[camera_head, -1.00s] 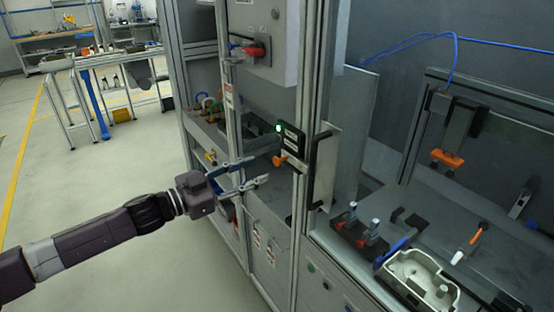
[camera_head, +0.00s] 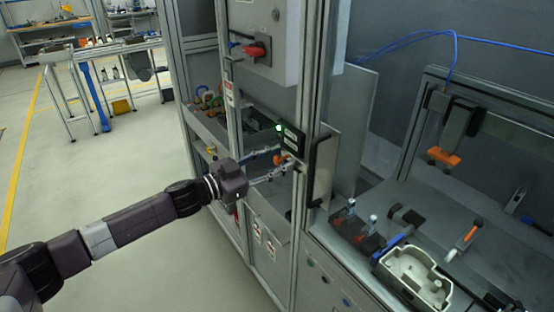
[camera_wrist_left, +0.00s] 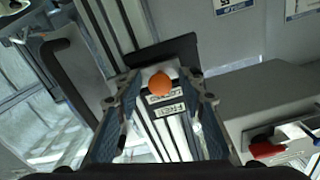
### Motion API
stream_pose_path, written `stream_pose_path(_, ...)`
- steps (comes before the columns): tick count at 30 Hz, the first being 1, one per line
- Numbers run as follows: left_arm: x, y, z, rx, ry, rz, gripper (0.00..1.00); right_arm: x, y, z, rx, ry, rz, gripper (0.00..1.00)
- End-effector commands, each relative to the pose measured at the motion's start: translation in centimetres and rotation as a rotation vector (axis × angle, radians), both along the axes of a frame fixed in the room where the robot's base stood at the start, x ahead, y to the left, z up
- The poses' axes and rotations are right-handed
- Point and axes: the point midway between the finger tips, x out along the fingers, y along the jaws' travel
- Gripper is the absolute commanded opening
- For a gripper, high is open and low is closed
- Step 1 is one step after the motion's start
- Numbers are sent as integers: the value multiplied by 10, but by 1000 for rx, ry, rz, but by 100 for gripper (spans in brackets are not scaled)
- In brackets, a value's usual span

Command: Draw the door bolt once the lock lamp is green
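The lock lamp (camera_head: 279,127) glows green on the black lock box (camera_head: 292,138) on the door post. The bolt's orange knob (camera_head: 281,158) shows just below the box, partly hidden by my fingers. In the left wrist view the knob (camera_wrist_left: 160,84) lies between the two fingers, with a gap on each side. A lettered plate (camera_wrist_left: 166,105) shows just below it in that picture. My left gripper (camera_head: 286,160) is open at the knob; its fingers (camera_wrist_left: 162,96) do not visibly press on it. My right gripper is in neither view.
A black door handle (camera_head: 319,170) stands just right of the lock. A cabinet with a red rotary switch (camera_head: 256,49) is above. A bench with a pale metal housing (camera_head: 414,278) is at the right. Open floor (camera_head: 110,165) lies left.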

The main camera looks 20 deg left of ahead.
Motion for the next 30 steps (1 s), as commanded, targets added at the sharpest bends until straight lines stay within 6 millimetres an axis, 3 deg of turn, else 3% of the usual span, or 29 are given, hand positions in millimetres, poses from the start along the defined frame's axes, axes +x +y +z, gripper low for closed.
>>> stream_pose_path(1,0,0,0,0,0,0,31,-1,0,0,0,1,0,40)
stream_pose_path(10,0,0,0,0,0,0,0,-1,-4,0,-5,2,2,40)
stream_pose_path(20,2,3,0,0,0,2,0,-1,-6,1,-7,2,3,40)
stream_pose_path(30,26,34,1,0,0,3,0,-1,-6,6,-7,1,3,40)
